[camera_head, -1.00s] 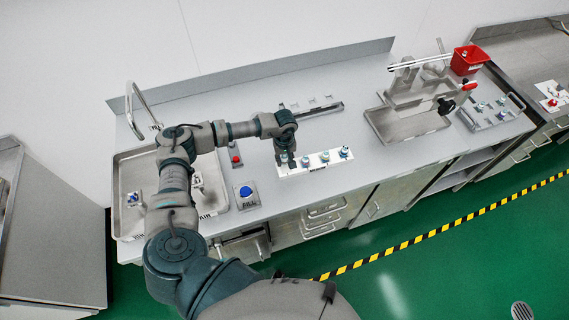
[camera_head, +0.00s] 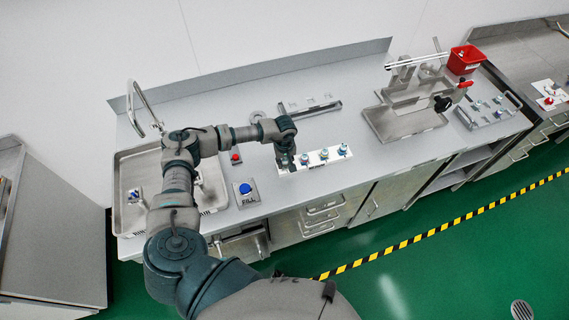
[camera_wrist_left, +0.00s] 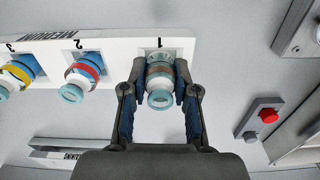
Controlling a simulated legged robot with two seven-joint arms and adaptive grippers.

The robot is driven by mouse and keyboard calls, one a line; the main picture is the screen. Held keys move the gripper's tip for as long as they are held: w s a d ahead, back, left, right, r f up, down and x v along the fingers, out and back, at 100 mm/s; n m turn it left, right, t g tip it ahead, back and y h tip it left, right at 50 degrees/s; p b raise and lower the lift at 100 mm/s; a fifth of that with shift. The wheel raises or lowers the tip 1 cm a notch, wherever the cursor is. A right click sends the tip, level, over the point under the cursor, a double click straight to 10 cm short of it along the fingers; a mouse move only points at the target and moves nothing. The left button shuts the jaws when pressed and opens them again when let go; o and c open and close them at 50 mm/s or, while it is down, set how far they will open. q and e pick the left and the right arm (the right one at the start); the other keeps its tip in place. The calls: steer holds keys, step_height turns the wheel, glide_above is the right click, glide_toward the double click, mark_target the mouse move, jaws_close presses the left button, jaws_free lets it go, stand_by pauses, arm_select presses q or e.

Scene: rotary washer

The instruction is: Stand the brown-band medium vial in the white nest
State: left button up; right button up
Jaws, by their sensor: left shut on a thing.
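The white nest (camera_head: 314,157) is a long numbered strip near the counter's front edge. It also shows in the wrist view (camera_wrist_left: 118,50). The brown-band vial (camera_wrist_left: 160,78), with a pale blue cap, is at position 1 between the fingers of my left gripper (camera_wrist_left: 160,95). The gripper is shut on it. I cannot tell whether the vial is fully seated. A red-band vial (camera_wrist_left: 84,76) stands at position 2 and a yellow-band vial (camera_wrist_left: 18,72) at position 3. In the head view my left gripper (camera_head: 287,163) points down at the strip's left end and hides the held vial.
A blue FILL button (camera_head: 246,190) and a red button (camera_head: 235,157) lie left of the nest. A sink (camera_head: 130,205) is at far left. A metal rail (camera_head: 312,106) lies behind. A metal stand (camera_head: 405,115) and red bin (camera_head: 466,60) are at right.

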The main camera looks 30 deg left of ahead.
arm_select(q)
steer(key=o, duration=0.7)
steer(key=shift+s+d+f, duration=0.15)
steer(key=shift+s+f, duration=0.4)
steer(key=shift+f, duration=0.35)
steer(key=shift+o, duration=0.6)
steer(key=shift+w+f+g, duration=0.25)
steer(key=shift+w+g, duration=0.05)
steer(key=shift+w+a, duration=0.2)
steer(key=shift+a, duration=0.1)
steer(key=shift+r, duration=0.15)
arm_select(e)
steer(key=shift+w+d, duration=0.1)
steer(key=shift+w, duration=0.2)
arm_select(q)
steer(key=shift+s, duration=0.1)
arm_select(e)
steer(key=shift+s, duration=0.1)
arm_select(q)
steer(key=shift+r, duration=0.1)
